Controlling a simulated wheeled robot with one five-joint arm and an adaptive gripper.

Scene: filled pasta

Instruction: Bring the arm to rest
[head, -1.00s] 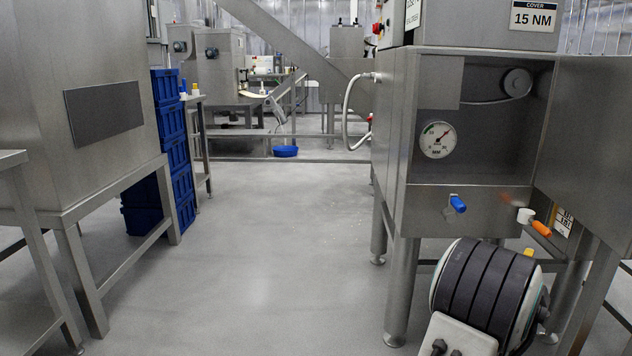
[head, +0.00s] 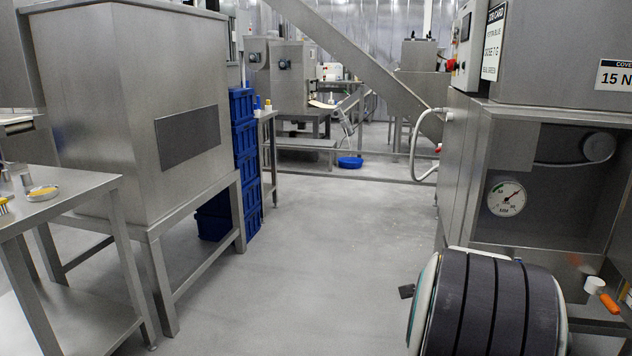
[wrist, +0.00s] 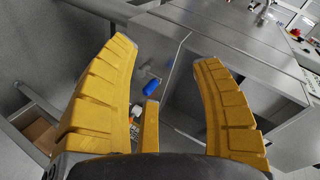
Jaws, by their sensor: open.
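My gripper (wrist: 166,54) shows in the wrist view with its yellow fingers spread wide. Nothing is held between them. In that view a blue handle (wrist: 151,87) on the steel machine lies beyond the fingers, in the gap between them. In the head view my dark banded arm (head: 490,305) is at the lower right, in front of the machine with the gauge. My gripper is hidden in the head view.
The steel machine (head: 470,170) carries a gauge (head: 507,198) and an orange handle (head: 606,300) near my arm. A steel table (head: 75,205) and hopper (head: 120,120) stand at left. Blue crates (head: 243,140) are stacked beyond. The grey floor (head: 310,255) between is clear.

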